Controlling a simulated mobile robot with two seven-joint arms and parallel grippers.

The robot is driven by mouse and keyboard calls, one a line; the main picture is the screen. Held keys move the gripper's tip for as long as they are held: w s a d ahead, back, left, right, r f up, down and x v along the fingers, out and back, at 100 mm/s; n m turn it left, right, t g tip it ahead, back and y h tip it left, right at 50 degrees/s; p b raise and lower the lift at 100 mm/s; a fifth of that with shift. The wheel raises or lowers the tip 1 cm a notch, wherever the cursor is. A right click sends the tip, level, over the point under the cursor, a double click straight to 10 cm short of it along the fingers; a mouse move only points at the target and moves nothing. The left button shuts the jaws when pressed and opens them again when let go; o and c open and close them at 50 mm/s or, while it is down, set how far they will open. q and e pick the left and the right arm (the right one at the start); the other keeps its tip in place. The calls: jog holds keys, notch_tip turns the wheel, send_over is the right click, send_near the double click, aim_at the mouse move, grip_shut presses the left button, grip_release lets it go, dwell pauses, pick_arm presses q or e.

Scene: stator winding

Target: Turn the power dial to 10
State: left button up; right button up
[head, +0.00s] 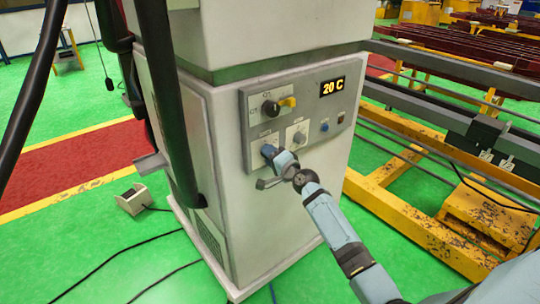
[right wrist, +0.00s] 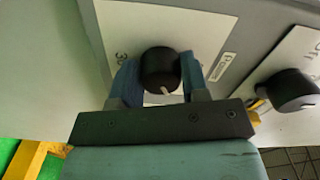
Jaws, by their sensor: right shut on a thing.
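The power dial (right wrist: 160,70) is a round black knob on a white plate, seen close up in the right wrist view. Its white pointer mark is toward the bottom of that view. A "30" shows left of the knob; the other scale numbers are hidden or unreadable. My right gripper (right wrist: 157,82) is shut on the dial, one blue finger on each side. In the head view, my right gripper (head: 268,152) is at the lower left of the control panel (head: 256,97) and hides the dial. My left gripper is not in view.
A lit display (head: 332,87) reads "20 C". A black switch with a yellow handle (head: 287,102) is above the gripper. A second knob (head: 299,138) is close on the right, with a blue button (head: 324,127) beyond. A yellow frame (head: 405,205) stands right of the cabinet.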

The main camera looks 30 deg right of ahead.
jog(key=o, duration=0.9)
jog(key=s, duration=0.9)
jog(key=s+d, duration=0.1)
jog(key=s, duration=0.3)
jog(key=shift+s, duration=0.4)
